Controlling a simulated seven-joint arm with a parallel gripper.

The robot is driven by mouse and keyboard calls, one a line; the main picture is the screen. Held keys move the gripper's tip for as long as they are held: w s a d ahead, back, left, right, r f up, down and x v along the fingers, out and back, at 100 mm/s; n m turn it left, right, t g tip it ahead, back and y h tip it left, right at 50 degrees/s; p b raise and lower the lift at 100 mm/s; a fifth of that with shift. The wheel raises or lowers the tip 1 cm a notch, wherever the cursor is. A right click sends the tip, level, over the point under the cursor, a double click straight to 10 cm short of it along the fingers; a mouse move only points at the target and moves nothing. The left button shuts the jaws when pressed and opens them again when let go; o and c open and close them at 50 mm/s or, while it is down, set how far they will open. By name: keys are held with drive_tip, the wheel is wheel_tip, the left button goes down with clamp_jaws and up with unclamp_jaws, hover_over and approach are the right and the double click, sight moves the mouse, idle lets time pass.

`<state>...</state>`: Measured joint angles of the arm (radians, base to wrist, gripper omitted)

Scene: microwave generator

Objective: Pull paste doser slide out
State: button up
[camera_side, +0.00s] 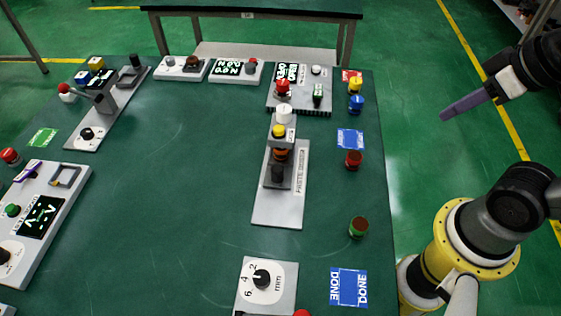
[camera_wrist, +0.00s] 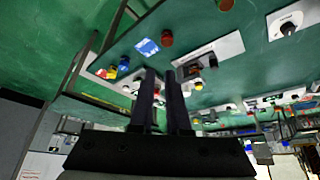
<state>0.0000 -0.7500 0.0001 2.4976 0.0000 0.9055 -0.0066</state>
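The paste doser (camera_side: 296,205) is a grey plate with printed lettering near the middle of the green table. On it stands a grey block with a dark slide part (camera_side: 278,172) at the front and a brown-orange part, a yellow knob and a white cap behind. My gripper (camera_side: 448,113) is in the air off the table's right side, well apart from the doser. In the wrist view its two dark fingers (camera_wrist: 160,72) stand apart with nothing between them.
A red-topped jar (camera_side: 353,160) and a green jar with a brown top (camera_side: 358,228) stand right of the doser. A knob panel (camera_side: 265,283) is in front, a panel with red button (camera_side: 300,92) behind. Bare table lies left of the doser.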

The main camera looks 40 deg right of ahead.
drive_tip(key=o, duration=0.5)
drive_tip(key=w+r, duration=0.2)
drive_tip(key=r, duration=0.1)
drive_tip(key=shift+w, duration=0.1)
drive_tip(key=shift+c, duration=0.2)
drive_tip(key=shift+o, duration=1.4)
drive_tip(key=shift+n, duration=0.6)
drive_tip(key=w, duration=0.1)
drive_tip(key=w+a+r, duration=0.1)
drive_tip(key=w, duration=0.1)
drive_tip(key=w+r, duration=0.1)
drive_tip(key=shift+w+a, duration=0.3)
drive_tip(key=n+g, duration=0.5)
drive_tip(key=g, duration=0.1)
hover_over(277, 168)
wheel_tip(277, 168, down, 16)
wheel_tip(277, 168, down, 13)
drive_tip(key=shift+c, duration=0.3)
clamp_jaws()
